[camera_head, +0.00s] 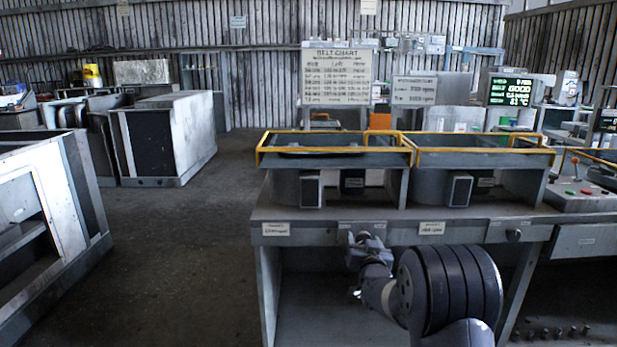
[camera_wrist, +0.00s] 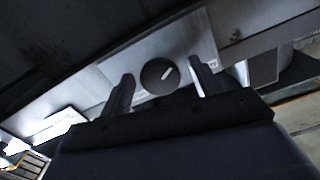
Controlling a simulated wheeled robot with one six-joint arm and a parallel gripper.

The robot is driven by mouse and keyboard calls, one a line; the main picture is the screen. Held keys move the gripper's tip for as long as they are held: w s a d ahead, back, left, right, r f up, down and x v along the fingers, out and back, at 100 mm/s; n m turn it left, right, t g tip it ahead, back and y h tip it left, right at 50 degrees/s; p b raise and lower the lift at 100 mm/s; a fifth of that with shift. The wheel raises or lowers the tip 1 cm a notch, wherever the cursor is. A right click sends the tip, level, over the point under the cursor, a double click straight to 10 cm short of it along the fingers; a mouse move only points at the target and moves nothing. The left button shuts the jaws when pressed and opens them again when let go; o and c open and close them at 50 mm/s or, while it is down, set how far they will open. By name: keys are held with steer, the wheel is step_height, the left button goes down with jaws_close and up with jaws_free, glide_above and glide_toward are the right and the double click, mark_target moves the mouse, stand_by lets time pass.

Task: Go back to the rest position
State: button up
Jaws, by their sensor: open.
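My gripper (camera_head: 365,239) is in front of the left part of the bench's front panel, below the left yellow-railed housing. In the wrist view its two fingers stand apart, with a round black knob (camera_wrist: 158,75) showing between them. The knob has a white pointer mark and sits on a grey metal plate. Nothing is seen clamped in the fingers; I cannot tell how far the tips are from the knob. In the head view this knob is hidden behind my gripper.
The bench (camera_head: 400,212) carries two housings with yellow rails (camera_head: 480,151). A second knob (camera_head: 513,235) is on its front panel at the right. A control box (camera_head: 585,194) stands further right. Grey cabinets (camera_head: 165,135) stand at the left, with open floor (camera_head: 185,235) between.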

steer(key=shift+s+r+n, duration=0.1)
steer(key=shift+s+n, duration=0.1)
steer(key=shift+n, duration=0.1)
steer(key=s, duration=1)
steer(key=shift+s, duration=0.25)
